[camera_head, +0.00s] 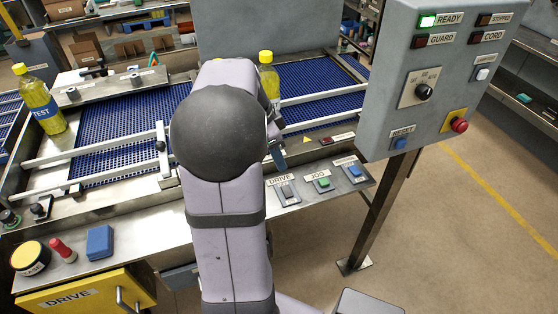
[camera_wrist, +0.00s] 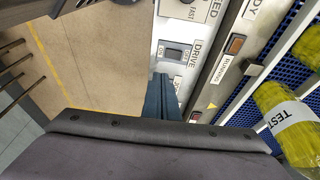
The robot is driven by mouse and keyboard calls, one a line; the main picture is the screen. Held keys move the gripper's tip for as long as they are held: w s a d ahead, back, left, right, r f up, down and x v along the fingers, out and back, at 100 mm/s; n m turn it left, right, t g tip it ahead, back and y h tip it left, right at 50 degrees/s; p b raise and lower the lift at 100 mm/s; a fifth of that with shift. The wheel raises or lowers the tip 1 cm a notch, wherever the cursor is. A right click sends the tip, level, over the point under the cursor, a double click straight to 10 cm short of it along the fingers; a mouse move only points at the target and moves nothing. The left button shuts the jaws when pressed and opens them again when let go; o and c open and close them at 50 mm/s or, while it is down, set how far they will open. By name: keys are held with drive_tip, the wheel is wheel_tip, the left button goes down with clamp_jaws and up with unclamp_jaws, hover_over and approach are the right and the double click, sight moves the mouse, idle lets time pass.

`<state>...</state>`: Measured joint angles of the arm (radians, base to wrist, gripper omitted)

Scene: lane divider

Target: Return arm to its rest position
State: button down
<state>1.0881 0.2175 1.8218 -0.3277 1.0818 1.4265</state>
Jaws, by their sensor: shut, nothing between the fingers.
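My arm rises through the middle of the head view and hides part of the conveyor behind it. My gripper (camera_head: 279,156) shows just right of the arm's dark round joint, above the front edge of the conveyor near the labelled controls. In the wrist view the dark blue fingers (camera_wrist: 162,98) are together and empty, beside the DRIVE rocker switch (camera_wrist: 174,52). I cannot tell whether they touch the panel.
A control box (camera_head: 430,75) with a lit green READY lamp (camera_head: 427,21) stands at the right. The blue belt (camera_head: 125,125) runs behind my arm. Yellow bottles stand at left (camera_head: 40,103) and behind my arm (camera_head: 268,75). Floor at right is clear.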

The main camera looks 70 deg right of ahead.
idle(0.4)
drive_tip(key=w+a+f+n+t+y, duration=0.15)
drive_tip(key=a+f+n, duration=0.5)
drive_tip(key=n, duration=0.65)
drive_tip(key=w+a+f+n, duration=0.1)
drive_tip(key=a+n, duration=0.3)
drive_tip(key=a, duration=0.6)
drive_tip(key=w+a+f+n+t, duration=0.1)
drive_tip(key=w+a+n, duration=0.3)
drive_tip(key=a, duration=0.7)
drive_tip(key=w+a+f+n, duration=0.1)
drive_tip(key=w+a+n, duration=0.2)
drive_tip(key=a+n, duration=0.3)
drive_tip(key=a, duration=0.4)
drive_tip(key=shift+w+a, duration=0.25)
drive_tip(key=shift+a, duration=0.15)
